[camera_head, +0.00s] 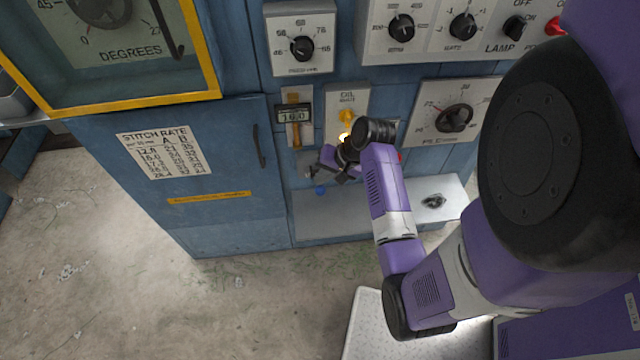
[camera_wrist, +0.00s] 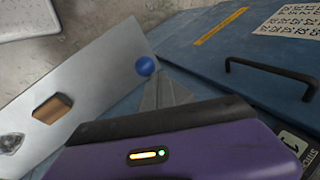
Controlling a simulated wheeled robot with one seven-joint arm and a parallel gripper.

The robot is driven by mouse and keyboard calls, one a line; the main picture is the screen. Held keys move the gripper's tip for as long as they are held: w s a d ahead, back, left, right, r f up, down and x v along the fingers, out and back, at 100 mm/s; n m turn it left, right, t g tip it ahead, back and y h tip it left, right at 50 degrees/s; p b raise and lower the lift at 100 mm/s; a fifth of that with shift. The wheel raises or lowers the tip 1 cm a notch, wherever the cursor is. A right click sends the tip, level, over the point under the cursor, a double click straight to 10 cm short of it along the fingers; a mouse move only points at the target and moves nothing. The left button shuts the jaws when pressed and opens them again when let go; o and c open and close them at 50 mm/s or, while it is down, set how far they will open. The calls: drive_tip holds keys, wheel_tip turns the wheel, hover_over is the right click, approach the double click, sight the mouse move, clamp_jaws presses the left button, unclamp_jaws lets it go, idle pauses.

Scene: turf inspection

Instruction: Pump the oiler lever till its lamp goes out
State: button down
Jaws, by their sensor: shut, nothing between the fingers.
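The oiler plate (camera_head: 347,97), lettered "OIL", is on the blue cabinet front, with a yellow fitting below the lettering. A bright yellow-white glow, apparently the lamp (camera_head: 344,137), shows beside my wrist. A round blue knob (camera_head: 320,190), perhaps the lever's end, shows just below my gripper (camera_head: 328,170). In the wrist view the blue knob (camera_wrist: 145,66) lies just beyond the tips of my gripper (camera_wrist: 158,85), whose grey fingers are together and empty. I cannot tell whether they touch the knob. My wrist hides the lever's shaft and the plate's lower part.
A grey shelf (camera_head: 325,222) juts out below the panel. Left are a counter reading 18.0 (camera_head: 293,115), a door handle (camera_head: 259,146) and the stitch rate chart (camera_head: 165,152). Dial panels (camera_head: 455,117) sit to the right and above. The floor at left is clear.

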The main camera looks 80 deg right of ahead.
drive_tip(key=shift+s+a+f+b, duration=0.15)
drive_tip(key=shift+a+f+b, duration=0.2)
drive_tip(key=shift+f, duration=0.55)
drive_tip(key=shift+s+a+f+b, duration=0.2)
drive_tip(key=shift+a+f, duration=0.3)
drive_tip(key=shift+f, duration=0.45)
drive_tip(key=shift+s+a+f+b, duration=0.15)
drive_tip(key=shift+a+f+b, duration=0.2)
drive_tip(key=shift+f, duration=0.55)
idle(2.8)
drive_tip(key=shift+r, duration=0.1)
idle(0.4)
drive_tip(key=shift+w+d+r+p, duration=0.2)
drive_tip(key=shift+d+r+p, duration=0.3)
drive_tip(key=shift+r+p, duration=0.65)
drive_tip(key=shift+w+d+r+p, duration=0.25)
drive_tip(key=shift+d+r+p, duration=0.25)
drive_tip(key=shift+r+p, duration=0.55)
drive_tip(key=shift+w+d+r+p, duration=0.2)
drive_tip(key=shift+d+r+p, duration=0.3)
drive_tip(key=shift+r+p, duration=0.65)
